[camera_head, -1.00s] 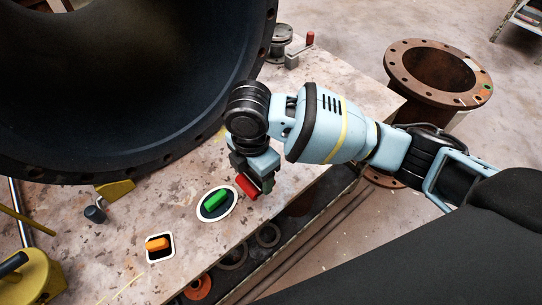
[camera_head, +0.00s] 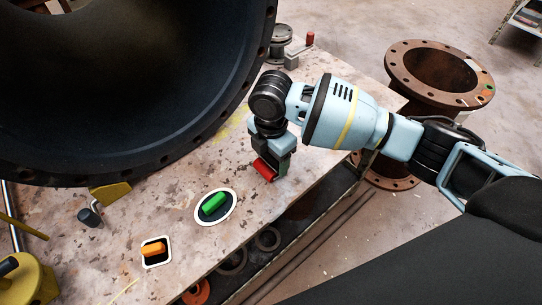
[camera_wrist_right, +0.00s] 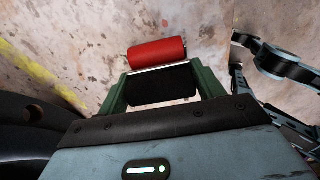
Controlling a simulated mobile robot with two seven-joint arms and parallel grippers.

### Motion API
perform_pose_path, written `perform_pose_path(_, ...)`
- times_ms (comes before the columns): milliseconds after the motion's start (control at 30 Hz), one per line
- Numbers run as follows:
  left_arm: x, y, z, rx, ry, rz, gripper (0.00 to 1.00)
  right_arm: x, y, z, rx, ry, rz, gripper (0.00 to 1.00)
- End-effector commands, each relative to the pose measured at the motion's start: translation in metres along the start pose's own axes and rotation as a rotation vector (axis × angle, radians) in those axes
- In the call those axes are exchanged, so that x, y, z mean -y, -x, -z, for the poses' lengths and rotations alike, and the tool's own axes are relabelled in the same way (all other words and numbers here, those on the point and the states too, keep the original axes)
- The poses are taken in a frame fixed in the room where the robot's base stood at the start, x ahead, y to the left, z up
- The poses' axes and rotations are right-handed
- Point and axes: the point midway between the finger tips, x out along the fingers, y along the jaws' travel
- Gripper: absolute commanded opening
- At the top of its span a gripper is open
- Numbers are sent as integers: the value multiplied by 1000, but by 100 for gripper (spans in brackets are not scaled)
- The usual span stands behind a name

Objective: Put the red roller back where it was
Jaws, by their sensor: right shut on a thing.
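The red roller (camera_head: 265,170) is in my right gripper (camera_head: 268,168), over the worktop to the upper right of the green roller. In the right wrist view the red roller (camera_wrist_right: 157,54) lies crosswise at the tips of the green-sided fingers (camera_wrist_right: 160,74). The gripper is shut on it. I cannot tell whether the roller touches the worktop. The green roller (camera_head: 214,204) lies on a black oval with a white rim (camera_head: 229,212). The orange roller (camera_head: 152,249) lies on a black square with a white rim (camera_head: 157,263). My left gripper is not in view.
A large black-lined pipe (camera_head: 215,120) fills the upper left. The worn worktop (camera_head: 205,255) has bare room around the rollers and a front edge over a lower shelf with rings. A grey flanged part (camera_head: 281,45) stands at the back. A rusty flanged pipe (camera_head: 405,65) stands at right.

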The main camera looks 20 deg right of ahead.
Motion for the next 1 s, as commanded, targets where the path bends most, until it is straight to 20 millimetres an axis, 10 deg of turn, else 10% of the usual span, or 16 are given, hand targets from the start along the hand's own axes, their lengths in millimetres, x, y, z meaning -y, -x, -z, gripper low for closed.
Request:
perform_pose_path(367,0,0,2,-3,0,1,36,0,-3,0,0,0,-2,46)
perform_pose_path(400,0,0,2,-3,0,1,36,0,-4,0,0,0,-1,70)
perform_pose_path(567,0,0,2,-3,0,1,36,0,-4,0,0,1,-1,89)
perform_pose_path(1000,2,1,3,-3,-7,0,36,-1,10,0,1,1,-4,89)
